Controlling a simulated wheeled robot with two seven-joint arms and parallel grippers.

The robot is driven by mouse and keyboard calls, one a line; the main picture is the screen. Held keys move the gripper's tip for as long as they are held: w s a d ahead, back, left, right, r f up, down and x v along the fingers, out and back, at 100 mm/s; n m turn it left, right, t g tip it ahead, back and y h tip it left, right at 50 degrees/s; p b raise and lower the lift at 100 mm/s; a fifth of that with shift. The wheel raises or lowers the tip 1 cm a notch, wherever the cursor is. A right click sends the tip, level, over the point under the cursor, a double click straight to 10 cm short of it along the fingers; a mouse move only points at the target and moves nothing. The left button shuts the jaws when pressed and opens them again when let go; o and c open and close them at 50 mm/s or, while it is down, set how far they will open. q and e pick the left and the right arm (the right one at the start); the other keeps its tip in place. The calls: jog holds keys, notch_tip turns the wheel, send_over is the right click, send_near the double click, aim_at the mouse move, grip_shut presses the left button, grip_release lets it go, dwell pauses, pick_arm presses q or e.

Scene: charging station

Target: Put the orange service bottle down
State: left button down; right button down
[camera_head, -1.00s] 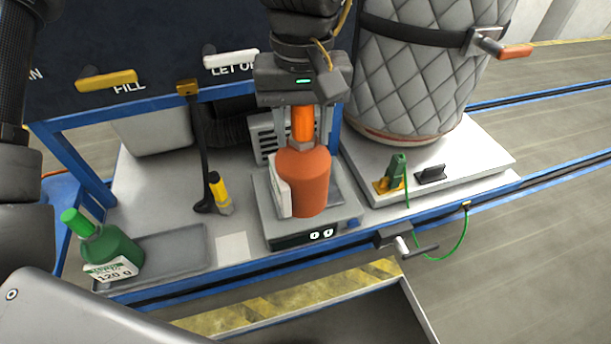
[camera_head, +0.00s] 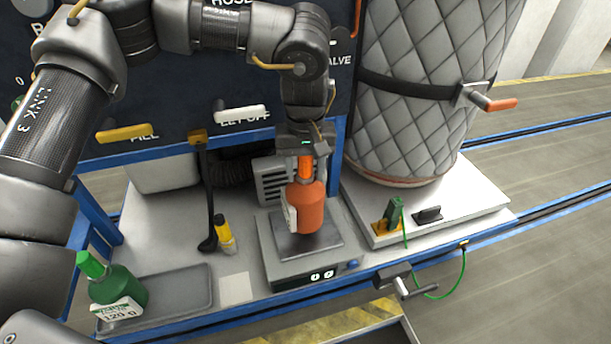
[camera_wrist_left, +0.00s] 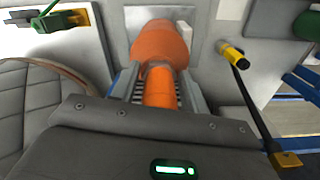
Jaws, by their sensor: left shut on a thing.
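The orange service bottle (camera_head: 306,209) is upright, with a pale label on its left side. My left gripper (camera_head: 306,166) comes from above and is shut on the bottle's neck. The bottle is over the metal plate of the scale (camera_head: 284,254); I cannot tell whether its base touches the plate. In the left wrist view the bottle (camera_wrist_left: 160,45) has its neck between the two fingers (camera_wrist_left: 160,88). My right gripper is not in view.
A green bottle (camera_head: 120,290) stands on a grey tray (camera_head: 185,288) at left. A yellow-handled tool (camera_head: 225,236) is left of the scale. A quilted tank (camera_head: 425,110) stands close at right, with a green clip (camera_head: 393,213) on its base. A pale square (camera_head: 235,287) is clear.

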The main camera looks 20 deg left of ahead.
pick_arm(q)
jog(key=shift+w+a+f, duration=0.1)
jog(key=shift+w+f, duration=0.3)
jog(key=shift+f, duration=0.1)
jog(key=f+p, duration=0.2)
jog(key=shift+w+a+f, duration=0.1)
jog(key=shift+w+f, duration=0.15)
jog(key=shift+f, duration=0.6)
jog(key=shift+f, duration=0.15)
jog(key=c, duration=0.7)
grip_release()
